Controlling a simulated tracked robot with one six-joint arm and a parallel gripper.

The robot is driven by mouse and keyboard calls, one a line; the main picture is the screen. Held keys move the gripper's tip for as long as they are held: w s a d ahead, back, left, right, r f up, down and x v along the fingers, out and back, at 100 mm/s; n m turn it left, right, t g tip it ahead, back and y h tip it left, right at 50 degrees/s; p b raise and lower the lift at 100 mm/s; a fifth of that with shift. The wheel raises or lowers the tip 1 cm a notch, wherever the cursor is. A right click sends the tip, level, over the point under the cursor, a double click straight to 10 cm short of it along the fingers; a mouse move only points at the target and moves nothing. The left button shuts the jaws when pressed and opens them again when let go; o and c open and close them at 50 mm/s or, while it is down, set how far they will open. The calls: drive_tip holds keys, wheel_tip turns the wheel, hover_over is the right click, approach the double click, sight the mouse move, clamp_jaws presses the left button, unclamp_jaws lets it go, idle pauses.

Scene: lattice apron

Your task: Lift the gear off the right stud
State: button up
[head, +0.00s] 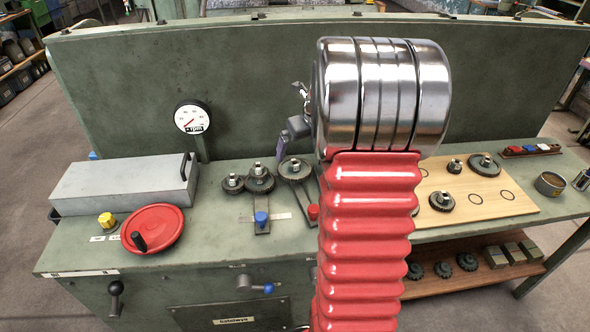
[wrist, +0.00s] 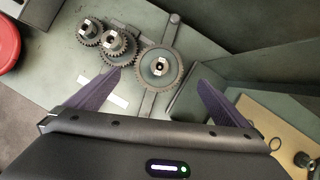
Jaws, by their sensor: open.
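Three dark toothed gears sit on studs on the green bench. The largest, on the right stud (wrist: 160,65), is the right gear (head: 296,172); it also shows in the wrist view as a wide disc (wrist: 151,79). The middle gear (head: 260,184) and the small left gear (head: 232,185) are close beside it. My gripper (head: 284,145) is above the right gear, partly hidden behind my arm in the head view. In the wrist view my gripper (wrist: 159,78) has its two purple fingers spread, one on each side of the right gear, with nothing held.
A blue-knobbed lever (head: 262,218) and a red-knobbed lever (head: 313,212) stand in front of the gears. A grey box (head: 120,187) and red handwheel (head: 153,228) are at left. A wooden board (head: 500,203) with several gears lies at right. A tall green panel (head: 250,80) stands behind.

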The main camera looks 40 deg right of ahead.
hover_over(295, 162)
drive_tip(key=s+a, duration=0.1)
drive_tip(key=s, duration=0.2)
drive_tip(key=shift+w+f, duration=0.2)
drive_tip(key=shift+f, duration=2.1)
drive_tip(key=shift+x, duration=2.6)
drive_tip(key=c, duration=1.7)
drive_tip(key=shift+r, duration=0.15)
